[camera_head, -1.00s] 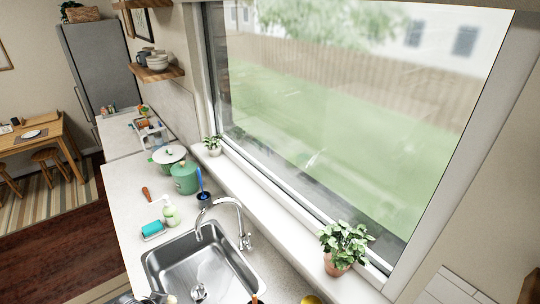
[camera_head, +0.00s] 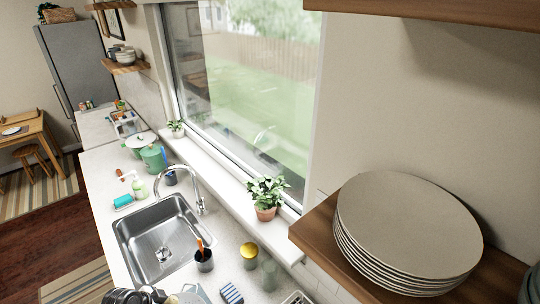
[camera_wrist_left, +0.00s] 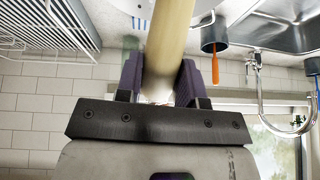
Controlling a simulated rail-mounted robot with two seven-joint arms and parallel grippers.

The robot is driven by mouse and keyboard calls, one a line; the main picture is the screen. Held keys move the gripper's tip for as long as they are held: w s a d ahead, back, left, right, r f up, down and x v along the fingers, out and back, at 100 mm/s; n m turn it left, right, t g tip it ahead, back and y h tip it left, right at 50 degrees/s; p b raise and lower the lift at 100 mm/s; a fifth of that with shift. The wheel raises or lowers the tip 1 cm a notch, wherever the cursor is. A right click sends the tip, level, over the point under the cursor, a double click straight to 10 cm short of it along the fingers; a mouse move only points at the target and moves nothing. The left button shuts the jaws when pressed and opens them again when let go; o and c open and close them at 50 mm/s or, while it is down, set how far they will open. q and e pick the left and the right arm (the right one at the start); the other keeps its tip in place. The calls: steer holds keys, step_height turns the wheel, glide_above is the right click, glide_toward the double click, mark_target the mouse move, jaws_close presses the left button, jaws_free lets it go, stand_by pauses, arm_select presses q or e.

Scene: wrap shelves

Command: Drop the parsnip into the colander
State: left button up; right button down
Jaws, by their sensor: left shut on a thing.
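The parsnip (camera_wrist_left: 168,35) is a long cream-coloured piece in the left wrist view. My left gripper (camera_wrist_left: 160,78) is shut on it, with a dark pad on each side. The parsnip extends out past the fingertips and off the top of the picture. I cannot make out the colander in either current view. My right gripper is in neither view.
The steel sink (camera_head: 163,238) and its tap (camera_head: 184,180) are left of centre in the head view. A dark cup with an orange-handled tool (camera_head: 204,260), a yellow-topped item (camera_head: 249,254) and a striped sponge (camera_head: 231,294) stand near it. Stacked plates (camera_head: 408,225) sit on a wooden shelf.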

arm_select(q)
steer(key=shift+w+a+r+m, duration=0.25)
steer(key=shift+w+m, duration=0.25)
steer(key=shift+w+m+g+h, duration=0.15)
steer(key=shift+m+g+h, duration=0.15)
steer(key=shift+f+m, duration=0.1)
steer(key=shift+m, duration=0.5)
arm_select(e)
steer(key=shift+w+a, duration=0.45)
